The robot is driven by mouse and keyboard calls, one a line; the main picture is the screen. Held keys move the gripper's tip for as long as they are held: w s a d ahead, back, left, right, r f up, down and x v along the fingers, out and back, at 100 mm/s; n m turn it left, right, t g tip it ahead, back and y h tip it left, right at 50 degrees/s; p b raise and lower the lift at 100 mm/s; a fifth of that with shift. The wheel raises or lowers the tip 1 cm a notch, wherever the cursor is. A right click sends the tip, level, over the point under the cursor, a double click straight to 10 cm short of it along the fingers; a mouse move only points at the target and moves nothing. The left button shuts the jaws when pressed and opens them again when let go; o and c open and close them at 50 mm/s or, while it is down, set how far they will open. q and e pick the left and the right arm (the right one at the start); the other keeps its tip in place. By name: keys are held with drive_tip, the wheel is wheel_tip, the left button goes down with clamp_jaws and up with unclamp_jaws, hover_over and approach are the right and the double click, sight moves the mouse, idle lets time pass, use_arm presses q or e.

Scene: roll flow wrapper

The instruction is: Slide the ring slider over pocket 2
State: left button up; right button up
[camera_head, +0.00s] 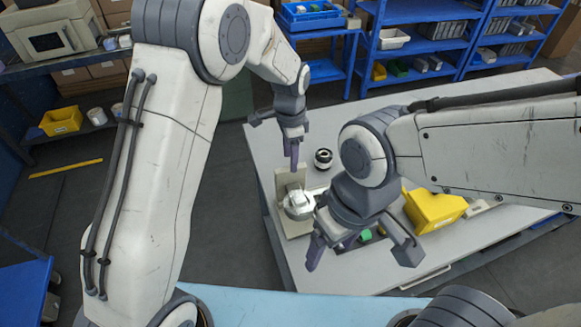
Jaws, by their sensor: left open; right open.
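A beige fixture (281,184) with an upright back plate stands on the grey table. A white and silver rounded part (298,204) sits at it; I cannot tell whether this is the ring slider. Pocket 2 cannot be made out; my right gripper and arm cover part of this area. My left gripper (274,146) is open and empty, just behind and above the fixture, with one finger pointing down toward it. My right gripper (360,260) is open, its fingers spread, at the front right of the fixture, above small green pieces (365,236).
A black and white round part (323,159) stands on the table (385,283) behind the fixture. A yellow bin (436,209) is on the right, partly behind my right arm. Blue shelves (415,55) stand at the back.

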sight(291, 185)
use_arm(q)
drive_tip(key=shift+f+p, duration=0.45)
drive_tip(key=shift+f, duration=2.25)
clamp_jaws()
